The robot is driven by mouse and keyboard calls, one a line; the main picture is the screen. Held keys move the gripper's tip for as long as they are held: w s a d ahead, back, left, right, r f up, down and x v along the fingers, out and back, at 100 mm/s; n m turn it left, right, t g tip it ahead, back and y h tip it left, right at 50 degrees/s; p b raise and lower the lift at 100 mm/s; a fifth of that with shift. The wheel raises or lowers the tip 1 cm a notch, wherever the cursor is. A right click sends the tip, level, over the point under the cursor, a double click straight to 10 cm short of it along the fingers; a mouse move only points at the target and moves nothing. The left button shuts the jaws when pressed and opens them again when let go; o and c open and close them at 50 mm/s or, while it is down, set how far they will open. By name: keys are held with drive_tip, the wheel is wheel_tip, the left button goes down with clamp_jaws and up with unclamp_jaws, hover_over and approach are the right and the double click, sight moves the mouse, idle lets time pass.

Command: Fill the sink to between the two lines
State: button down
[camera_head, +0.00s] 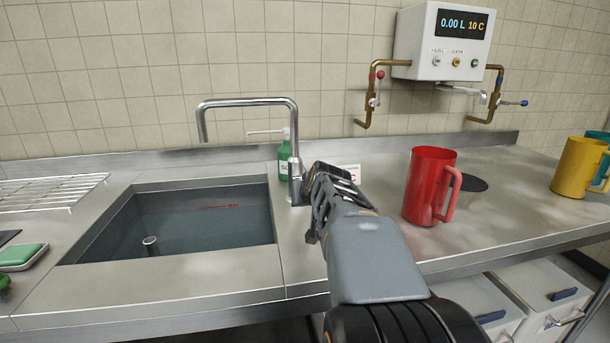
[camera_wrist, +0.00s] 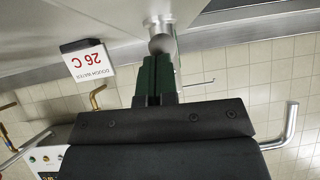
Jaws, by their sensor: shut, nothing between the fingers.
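The sink (camera_head: 255,190) is set into the steel counter at left. A red MAX line (camera_head: 220,207) shows on its back wall; I cannot make out a second line. Its inside is blue-grey, and I cannot tell the water level. A short standpipe (camera_head: 151,242) rises in it. The chrome tap (camera_head: 250,101) arches over the sink, with no stream visible at its spout. My gripper (camera_head: 312,200) is beside the tap's base at right. In the wrist view my gripper (camera_wrist: 158,62) is shut and empty, its tips at the tap's round metal part (camera_wrist: 160,43); contact is unclear.
A red jug (camera_head: 422,185) stands right of my arm, with a yellow jug (camera_head: 577,167) farther right. A green bottle (camera_head: 285,158) is behind the tap. A dough water sign (camera_wrist: 85,62) reads 26 C. The wall meter (camera_head: 445,45) reads 0.00 L, 10 C. A wire rack (camera_head: 50,190) lies left.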

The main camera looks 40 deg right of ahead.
drive_tip(key=d+r+p+v, duration=0.1)
drive_tip(key=p+v, duration=0.1)
drive_tip(key=v, duration=1.1)
drive_tip(key=shift+a+r, duration=0.2)
drive_tip(key=shift+s, duration=0.1)
